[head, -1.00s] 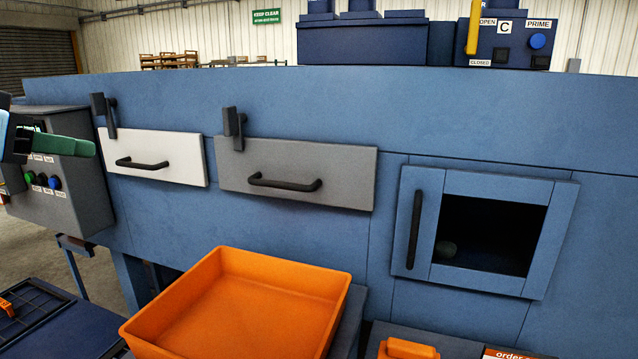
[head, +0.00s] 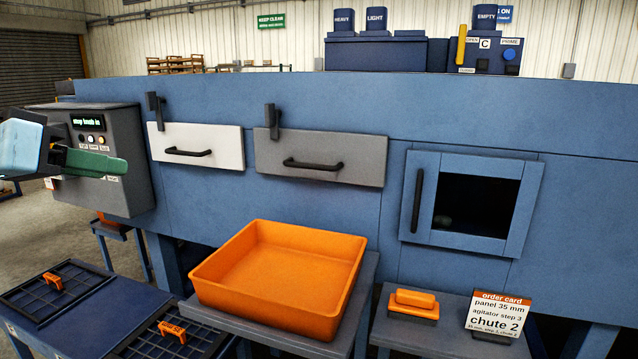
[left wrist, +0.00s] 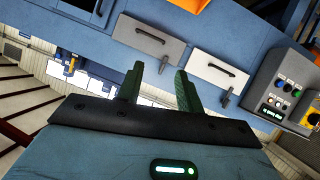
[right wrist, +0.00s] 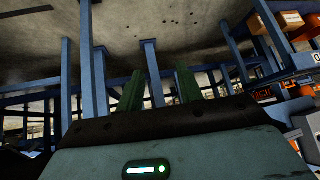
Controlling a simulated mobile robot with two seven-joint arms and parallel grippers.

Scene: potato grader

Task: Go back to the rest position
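My left gripper (head: 92,162) is at the left edge of the head view, in front of the grey control box (head: 125,190). In the left wrist view its two green fingers (left wrist: 158,85) stand apart with nothing between them. My right gripper does not show in the head view. In the right wrist view its green fingers (right wrist: 157,90) are apart and empty, with blue frame legs (right wrist: 153,85) and the concrete floor beyond.
A blue machine (head: 330,110) carries a white drawer (head: 225,148), a grey drawer (head: 340,165) and a windowed door (head: 420,195). An orange tray (head: 225,297), an orange-handled block (head: 412,304) and an order card (head: 498,314) stand on low stands. Mesh panels (head: 30,290) lie front left.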

